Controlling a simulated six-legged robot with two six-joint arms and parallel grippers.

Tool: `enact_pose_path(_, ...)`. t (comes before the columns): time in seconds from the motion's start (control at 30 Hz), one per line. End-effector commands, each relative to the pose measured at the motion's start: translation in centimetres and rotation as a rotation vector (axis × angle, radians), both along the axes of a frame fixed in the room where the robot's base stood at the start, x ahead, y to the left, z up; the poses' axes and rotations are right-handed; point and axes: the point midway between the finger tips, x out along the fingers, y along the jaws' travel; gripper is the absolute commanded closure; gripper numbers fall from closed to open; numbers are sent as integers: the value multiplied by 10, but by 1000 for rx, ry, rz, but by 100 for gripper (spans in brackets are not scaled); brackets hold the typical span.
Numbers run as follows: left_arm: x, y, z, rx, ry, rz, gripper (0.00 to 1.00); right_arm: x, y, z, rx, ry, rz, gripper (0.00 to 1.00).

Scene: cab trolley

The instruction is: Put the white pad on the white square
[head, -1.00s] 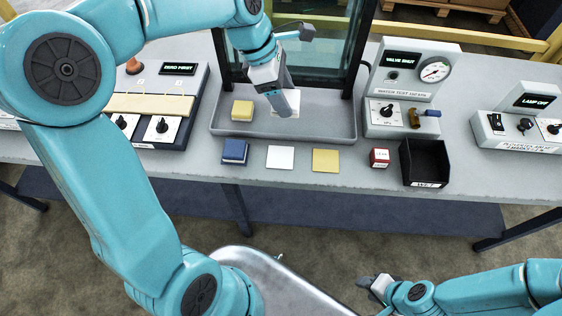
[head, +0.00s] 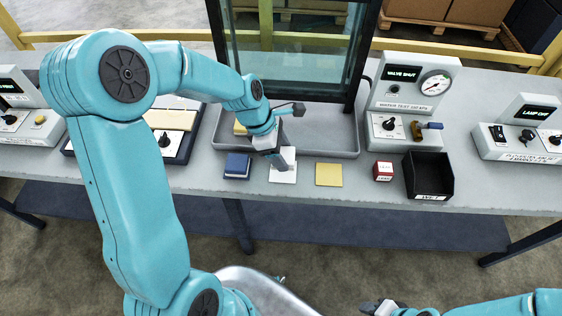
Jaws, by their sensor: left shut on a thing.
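My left gripper (head: 284,167) points down over the white square (head: 276,179) on the bench, in front of the grey tray. It is shut on the white pad, which I cannot clearly tell apart from the white square under the fingers. I cannot tell whether the pad touches the square. A blue pad (head: 236,165) sits to the left, and a flat yellow square (head: 328,174) lies to the right. My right gripper (head: 376,307) is low at the bottom edge, away from the bench; its fingers are too small to read.
The grey tray (head: 335,143) lies behind, with a yellow pad (head: 239,128) partly hidden by my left arm. A red and white block (head: 383,171) and a black bin (head: 428,174) stand to the right. Control boxes (head: 402,128) and a glass panel (head: 290,60) stand further back.

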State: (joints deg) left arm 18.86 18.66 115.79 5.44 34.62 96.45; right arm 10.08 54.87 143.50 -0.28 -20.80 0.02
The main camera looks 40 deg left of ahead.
Motion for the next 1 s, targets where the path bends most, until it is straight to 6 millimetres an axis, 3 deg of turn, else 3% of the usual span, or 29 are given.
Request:
enact_pose_path(0.27, -2, -1, -40, -1, 2, -1, 68, 0, 0, -4, 0, 0, 0, 57)
enact_pose_path(0.7, -2, -1, -48, 0, 0, -1, 68, 0, 0, -7, 0, 0, 0, 57)
enact_pose_path(0.73, -2, -1, -47, 0, 0, -1, 27, 0, 0, -6, 0, 0, 0, 57)
enact_pose_path(0.77, -2, -1, -46, 0, 0, -1, 18, 0, 0, -6, 0, 0, 0, 57)
enact_pose_path(0.8, -2, -1, -46, 0, 0, -1, 12, 0, 0, -6, 0, 0, 0, 57)
enact_pose_path(1.0, -2, -1, -46, 0, 0, -1, 12, 0, 0, -6, 0, 0, 0, 57)
